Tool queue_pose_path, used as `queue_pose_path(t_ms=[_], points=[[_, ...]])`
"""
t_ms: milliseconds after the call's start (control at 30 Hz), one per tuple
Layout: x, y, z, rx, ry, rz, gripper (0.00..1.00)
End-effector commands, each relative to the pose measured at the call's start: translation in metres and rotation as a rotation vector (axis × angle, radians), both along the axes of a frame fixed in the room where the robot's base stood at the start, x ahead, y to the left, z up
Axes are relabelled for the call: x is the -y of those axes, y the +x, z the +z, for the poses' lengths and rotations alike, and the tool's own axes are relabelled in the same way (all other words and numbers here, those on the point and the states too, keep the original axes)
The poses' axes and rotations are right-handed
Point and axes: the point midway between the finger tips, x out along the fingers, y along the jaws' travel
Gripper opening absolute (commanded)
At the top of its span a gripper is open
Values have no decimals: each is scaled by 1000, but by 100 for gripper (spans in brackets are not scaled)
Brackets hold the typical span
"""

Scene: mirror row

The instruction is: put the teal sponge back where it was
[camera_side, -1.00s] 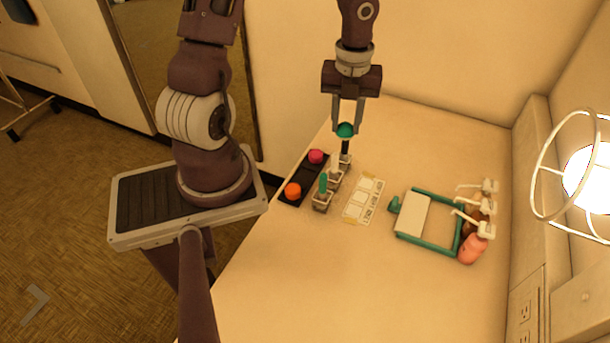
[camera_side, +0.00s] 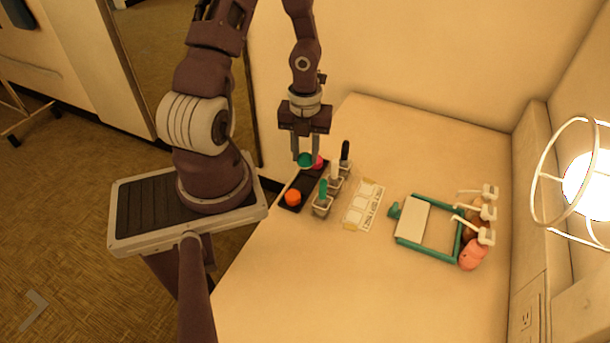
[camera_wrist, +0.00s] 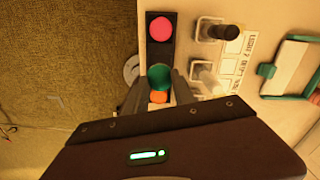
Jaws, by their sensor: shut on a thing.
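The teal sponge (camera_side: 305,160) is round and held between the fingertips of my gripper (camera_side: 305,158), which is shut on it. In the side view it appears over the black tray (camera_side: 292,203), between the pink sponge (camera_side: 319,163) and the orange sponge (camera_side: 293,197). In the wrist view the teal sponge (camera_wrist: 160,77) lies between my fingers, with the pink sponge (camera_wrist: 161,29) beyond it and the orange sponge (camera_wrist: 158,97) nearer and partly hidden. I cannot tell whether the teal sponge touches the tray.
Several small holders with upright handles, green (camera_side: 323,188), white (camera_side: 335,170) and black (camera_side: 345,151), stand right of the tray. A label card (camera_side: 363,205) lies beside them. A teal frame (camera_side: 430,247) with a pale board is further right. The front table area is clear.

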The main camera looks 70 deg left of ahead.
Motion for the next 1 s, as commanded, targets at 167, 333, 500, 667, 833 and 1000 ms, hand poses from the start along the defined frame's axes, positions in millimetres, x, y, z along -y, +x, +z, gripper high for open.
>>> queue_pose_path(t_ms=[167,333,500,667,833,1000], points=[[2,-1,-22,-5,-5,-2,0],[1,-1,-36,-6,0,-6,0],[1,-1,-58,-6,-3,-2,0],[0,0,-62,0,1,-1,0],[0,0,-62,-1,1,0,0],[0,0,-63,-2,1,0,52]])
